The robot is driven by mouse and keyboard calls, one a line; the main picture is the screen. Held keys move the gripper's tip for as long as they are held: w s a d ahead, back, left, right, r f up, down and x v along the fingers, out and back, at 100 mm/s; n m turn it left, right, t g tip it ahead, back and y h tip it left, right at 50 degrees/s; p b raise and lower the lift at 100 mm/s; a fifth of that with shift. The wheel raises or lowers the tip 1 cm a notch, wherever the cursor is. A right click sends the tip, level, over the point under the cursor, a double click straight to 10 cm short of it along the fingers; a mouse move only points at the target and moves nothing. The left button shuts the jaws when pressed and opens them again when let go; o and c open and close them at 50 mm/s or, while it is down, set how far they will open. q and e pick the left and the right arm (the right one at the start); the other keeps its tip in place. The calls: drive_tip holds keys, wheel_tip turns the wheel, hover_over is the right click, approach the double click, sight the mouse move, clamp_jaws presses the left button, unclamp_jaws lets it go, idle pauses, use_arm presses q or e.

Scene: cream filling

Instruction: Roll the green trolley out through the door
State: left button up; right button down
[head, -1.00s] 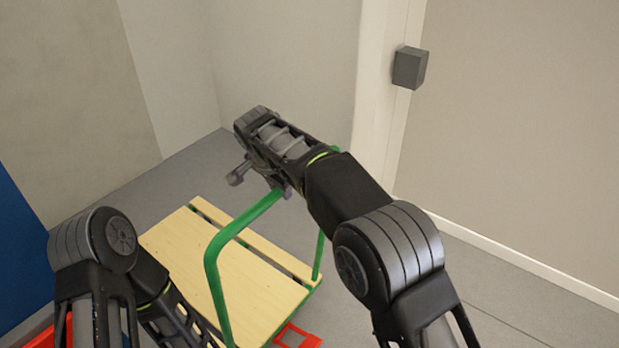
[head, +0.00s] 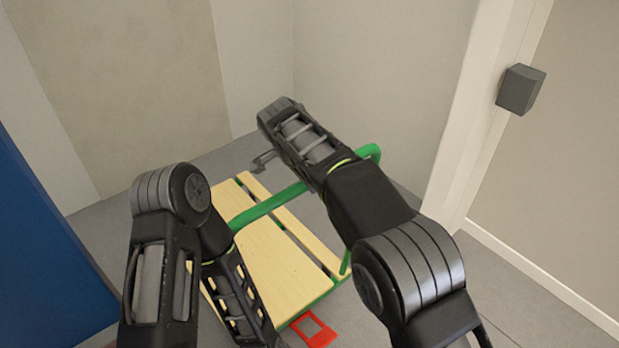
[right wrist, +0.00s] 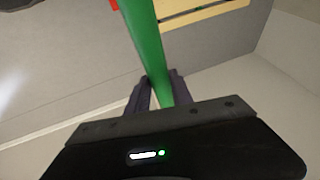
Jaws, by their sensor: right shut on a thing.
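The green trolley has a pale wooden slatted deck (head: 265,262) and a green tubular handle (head: 258,212), seen in the head view beyond and between my arms. My right arm reaches across the handle and hides part of it. In the right wrist view, the green handle bar (right wrist: 145,38) runs down between the fingers of my right gripper (right wrist: 161,84), which is shut on it. My left arm is folded at the lower left, over the deck's near side. My left gripper is not visible.
A pale door frame (head: 478,110) with a dark grey box (head: 520,90) stands at the right, beside a beige panel (head: 570,190). A blue panel (head: 45,240) stands at the left. A red frame-like piece (head: 312,331) shows by the deck's near corner. Plain walls close the back.

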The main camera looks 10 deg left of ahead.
drive_tip(key=c, duration=1.1)
unclamp_jaws()
drive_tip(key=shift+r, duration=0.15)
drive_tip(key=b+v, duration=0.1)
drive_tip(key=v, duration=0.6)
drive_tip(key=shift+s+r, duration=0.2)
drive_tip(key=shift+s, duration=0.05)
